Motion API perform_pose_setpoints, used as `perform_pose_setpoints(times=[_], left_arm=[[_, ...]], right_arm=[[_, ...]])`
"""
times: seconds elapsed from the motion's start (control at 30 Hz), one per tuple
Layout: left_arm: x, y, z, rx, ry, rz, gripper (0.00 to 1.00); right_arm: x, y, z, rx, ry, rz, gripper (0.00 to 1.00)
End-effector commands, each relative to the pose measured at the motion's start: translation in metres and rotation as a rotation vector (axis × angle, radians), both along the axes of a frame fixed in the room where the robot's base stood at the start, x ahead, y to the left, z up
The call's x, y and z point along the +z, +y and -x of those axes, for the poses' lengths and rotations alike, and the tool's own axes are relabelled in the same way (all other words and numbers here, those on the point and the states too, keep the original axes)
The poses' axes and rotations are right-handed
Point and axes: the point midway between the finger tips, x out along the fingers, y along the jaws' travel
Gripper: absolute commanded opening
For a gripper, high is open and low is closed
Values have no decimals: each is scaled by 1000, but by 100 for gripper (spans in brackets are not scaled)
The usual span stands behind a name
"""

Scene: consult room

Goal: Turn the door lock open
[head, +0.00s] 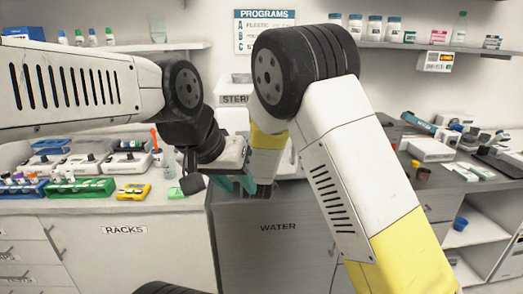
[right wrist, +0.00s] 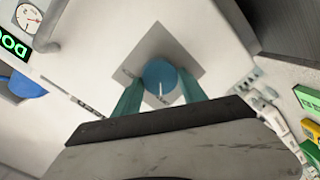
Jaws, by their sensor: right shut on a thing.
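The door lock shows in the right wrist view as a round blue knob (right wrist: 159,72) with a white line on it. It sits on a grey square plate (right wrist: 153,42) that appears turned like a diamond on a white panel (right wrist: 95,55). My right gripper (right wrist: 160,88) has its two teal fingers on either side of the knob and is shut on it. In the head view my left gripper (head: 243,182) is above the counter near the sink cabinet, its teal finger partly visible. Its opening cannot be made out. The lock is not visible in the head view, where my arms cover the middle.
The left counter carries a green rack (head: 80,188), a yellow block (head: 133,192) and several instruments. The right counter holds a white box (head: 430,150) and small cups. A gauge (right wrist: 29,16) and a lit green sign (right wrist: 12,46) are beside the lock.

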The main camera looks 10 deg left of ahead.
Motion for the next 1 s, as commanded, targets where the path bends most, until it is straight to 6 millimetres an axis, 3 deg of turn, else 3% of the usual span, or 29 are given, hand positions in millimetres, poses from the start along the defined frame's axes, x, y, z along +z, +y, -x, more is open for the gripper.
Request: perform_pose_setpoints(times=[0.5, 0.53, 0.6, 1.0], left_arm=[[0, 0, 0, 0, 0, 0, 36], [0, 0, 0, 0, 0, 0, 36], [0, 0, 0, 0, 0, 0, 36], [0, 0, 0, 0, 0, 0, 36]], right_arm=[[-2, 0, 1, 1, -2, 20, 9], [-2, 0, 1, 1, -2, 20, 55], [-2, 0, 0, 1, -1, 19, 69], [0, 0, 0, 0, -4, 17, 71]])
